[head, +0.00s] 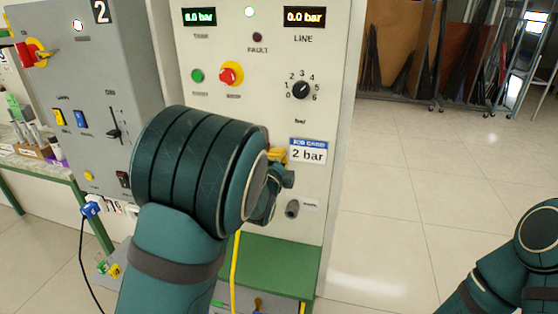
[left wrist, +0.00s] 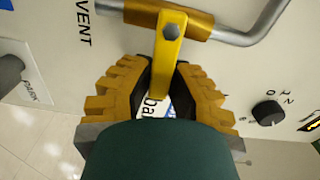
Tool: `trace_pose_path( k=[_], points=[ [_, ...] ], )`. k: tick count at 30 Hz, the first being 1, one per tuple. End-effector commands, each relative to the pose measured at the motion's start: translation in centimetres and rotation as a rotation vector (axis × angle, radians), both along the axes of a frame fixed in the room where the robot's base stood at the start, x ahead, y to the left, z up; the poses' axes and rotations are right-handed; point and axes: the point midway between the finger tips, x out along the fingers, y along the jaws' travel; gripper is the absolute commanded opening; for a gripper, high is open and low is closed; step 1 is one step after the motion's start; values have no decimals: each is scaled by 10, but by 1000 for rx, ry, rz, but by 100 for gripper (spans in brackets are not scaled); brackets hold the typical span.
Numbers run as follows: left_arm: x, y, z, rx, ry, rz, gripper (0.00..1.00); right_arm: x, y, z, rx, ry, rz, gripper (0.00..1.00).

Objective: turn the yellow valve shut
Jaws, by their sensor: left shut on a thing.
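The yellow valve lever (left wrist: 170,45) shows in the left wrist view, joined to a brass valve body (left wrist: 135,12) on a grey pipe. My left gripper (left wrist: 166,75) is shut on this lever, with its ridged orange-yellow fingers on either side of it. In the head view my left gripper (head: 270,188) is at the panel front, left of the "2 bar" job card. My forearm and wrist hide most of the valve there. My right arm shows at the lower right, but its gripper is out of the picture.
The light panel carries a black knob (head: 300,90), a red stop button (head: 230,74), a green button (head: 197,76), and displays reading 8.0 bar and 0.0 bar. The job card (head: 308,151) is beside my gripper. A grey panel (head: 75,100) stands left. Open floor lies right.

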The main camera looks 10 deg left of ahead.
Motion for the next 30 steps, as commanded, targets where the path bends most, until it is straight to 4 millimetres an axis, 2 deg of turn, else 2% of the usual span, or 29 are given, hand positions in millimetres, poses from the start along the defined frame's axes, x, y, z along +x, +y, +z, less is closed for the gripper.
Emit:
trace_pose_path(
  k=[9,23,24,25,26,30],
  points=[
    [0,-1,-4,87,-4,-1,0,1,0,-4,0,-2,-1,47],
    [0,0,-4,96,-3,0,0,1,0,-4,0,-3,-1,47],
    [0,0,-4,96,-3,0,33,1,0,-4,0,-3,-1,47],
    [0,0,-4,96,-3,0,43,1,0,-4,0,-3,-1,47],
    [0,0,-4,95,-3,0,48,1,0,-4,0,-3,-1,47],
    [0,0,-4,95,-3,0,48,1,0,-4,0,-3,-1,47]
  ],
)
